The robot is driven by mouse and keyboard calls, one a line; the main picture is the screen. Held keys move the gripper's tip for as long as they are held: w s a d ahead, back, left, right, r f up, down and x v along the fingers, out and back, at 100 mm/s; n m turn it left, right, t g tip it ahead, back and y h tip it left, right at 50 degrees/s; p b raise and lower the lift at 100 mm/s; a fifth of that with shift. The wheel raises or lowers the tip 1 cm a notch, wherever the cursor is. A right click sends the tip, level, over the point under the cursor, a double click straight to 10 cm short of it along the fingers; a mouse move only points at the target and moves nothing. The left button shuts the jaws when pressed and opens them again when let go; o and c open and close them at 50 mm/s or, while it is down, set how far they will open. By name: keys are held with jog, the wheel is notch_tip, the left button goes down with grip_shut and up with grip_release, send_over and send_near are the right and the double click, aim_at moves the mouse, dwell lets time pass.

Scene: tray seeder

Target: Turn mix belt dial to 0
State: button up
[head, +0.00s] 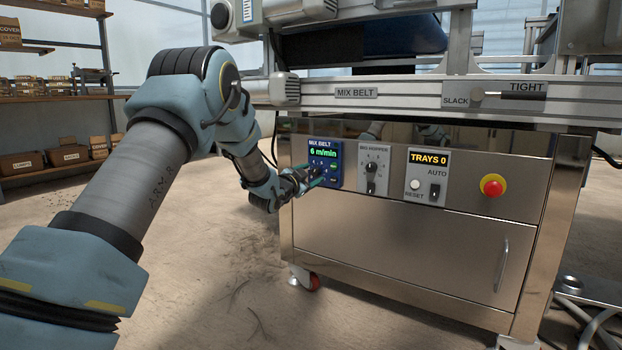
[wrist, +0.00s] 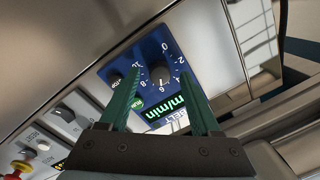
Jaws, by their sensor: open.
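The blue mix belt panel (head: 336,180) is on the left of the steel cabinet front. Its green display (head: 323,151) reads 6 m/min. In the wrist view the panel (wrist: 183,50) appears turned over, with the mix belt dial (wrist: 158,76) marked 0 to 10 around its edge. The dial is black, and its exact pointer direction is hard to make out. My gripper (wrist: 161,80) is open, with one green finger on each side of the dial in this view. Contact cannot be told. In the head view my gripper (head: 316,174) is at the panel and partly covers its controls.
A big hopper dial panel (head: 372,172), a trays panel (head: 428,177) reading 0 and a red stop button (head: 493,185) are to the right. The conveyor frame (head: 420,97) overhangs the panels.

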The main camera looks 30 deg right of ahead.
jog(key=shift+c, duration=0.2)
grip_shut()
dwell(0.3)
